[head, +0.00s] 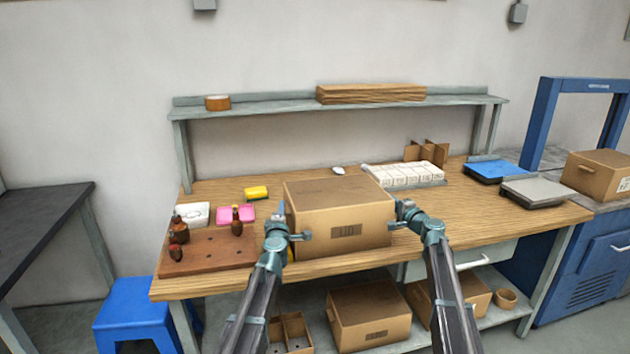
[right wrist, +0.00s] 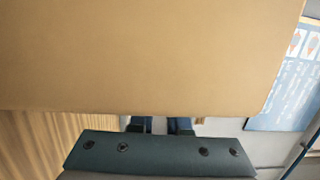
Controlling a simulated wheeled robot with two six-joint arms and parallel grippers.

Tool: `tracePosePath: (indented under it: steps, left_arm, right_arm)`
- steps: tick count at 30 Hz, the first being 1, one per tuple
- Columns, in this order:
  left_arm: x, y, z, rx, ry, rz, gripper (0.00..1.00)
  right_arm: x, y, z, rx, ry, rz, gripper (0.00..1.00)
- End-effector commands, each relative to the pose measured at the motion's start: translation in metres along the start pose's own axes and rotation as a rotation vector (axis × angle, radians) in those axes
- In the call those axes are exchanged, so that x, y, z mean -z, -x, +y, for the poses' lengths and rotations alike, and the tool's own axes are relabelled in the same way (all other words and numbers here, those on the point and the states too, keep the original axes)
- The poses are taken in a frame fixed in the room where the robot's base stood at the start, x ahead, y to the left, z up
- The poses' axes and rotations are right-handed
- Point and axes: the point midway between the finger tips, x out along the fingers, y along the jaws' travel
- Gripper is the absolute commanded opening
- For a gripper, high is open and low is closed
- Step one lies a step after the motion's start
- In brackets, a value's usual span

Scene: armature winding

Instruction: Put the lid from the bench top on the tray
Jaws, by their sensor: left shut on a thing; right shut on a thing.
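In the right wrist view the cardboard of the lid (right wrist: 150,55) fills the upper part, above the jaws of my right gripper (right wrist: 160,125). I cannot tell whether the lid touches the bench. A shallow tray (head: 437,184) with several white blocks stands behind it to the right, partly hidden by the lid.
Blue (head: 494,171) and grey (head: 534,192) scales stand at the right. A shelf (head: 270,106) runs along the back.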

Motion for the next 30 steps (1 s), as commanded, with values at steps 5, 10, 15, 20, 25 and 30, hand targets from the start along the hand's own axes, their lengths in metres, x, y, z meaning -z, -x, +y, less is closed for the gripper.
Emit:
tracePosePath:
  steps: [5, 10, 15, 20, 25, 30]
  left_arm:
    - [0.001, 0.000, 0.000, 0.000, 0.000, 0.001, 0.00]
    - [0.001, 0.000, 0.000, 0.000, 0.000, 0.001, 0.31]
    - [0.000, 0.000, 0.000, 0.000, 0.000, 0.001, 0.50]
    - [0.000, 0.000, 0.000, 0.000, 0.000, 0.000, 0.50]
    - [0.000, 0.004, 0.000, 0.000, 0.000, 0.000, 0.50]
    - [0.000, 0.019, 0.000, 0.000, 0.000, 0.000, 0.50]
  right_arm:
    - [0.001, 0.000, 0.000, 0.000, 0.000, 0.001, 0.00]
    - [0.001, 0.000, 0.000, 0.000, 0.000, 0.001, 0.00]
    - [0.000, 0.000, 0.000, 0.000, -0.001, 0.001, 0.00]
    - [0.000, 0.000, 0.000, 0.000, -0.001, 0.000, 0.00]
    - [0.000, 0.000, 0.000, 0.000, -0.002, 0.000, 0.00]
    - [0.000, 0.000, 0.000, 0.001, -0.002, 0.000, 0.00]
